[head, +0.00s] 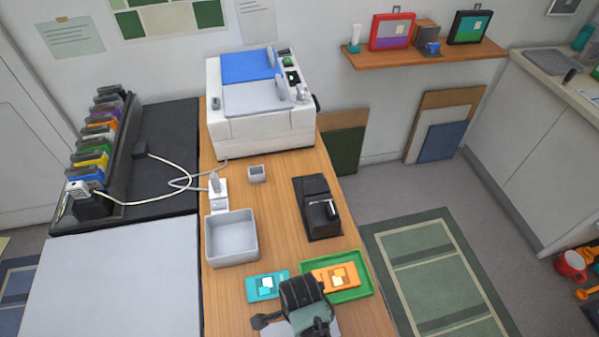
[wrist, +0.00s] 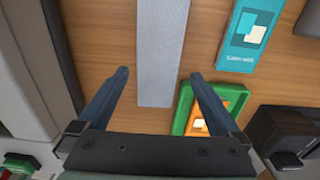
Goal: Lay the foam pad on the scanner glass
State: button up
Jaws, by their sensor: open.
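A pale grey textured strip, which looks like the foam pad (wrist: 163,45), lies on the wooden table in the wrist view. In the head view its edge (head: 331,326) shows beside my gripper, which hides most of it. My gripper (wrist: 158,73) is open above the pad, with one finger on each side of it in the wrist view. I cannot tell how far above it the fingertips are. The white machine (head: 263,134) at the far end of the table appears to be the scanner. It has a grey flat top panel (head: 258,98), perhaps the glass, and a blue panel (head: 247,66) behind it.
A teal packet (head: 260,288) and a green tray (head: 349,294) with an orange packet (head: 322,276) lie close beyond my gripper.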

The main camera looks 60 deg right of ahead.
jog(key=shift+a+f, duration=0.15)
jog(key=shift+f, duration=2.55)
jog(key=shift+c, duration=0.3)
jog(key=c, duration=1.2)
jog(key=shift+r, duration=0.1)
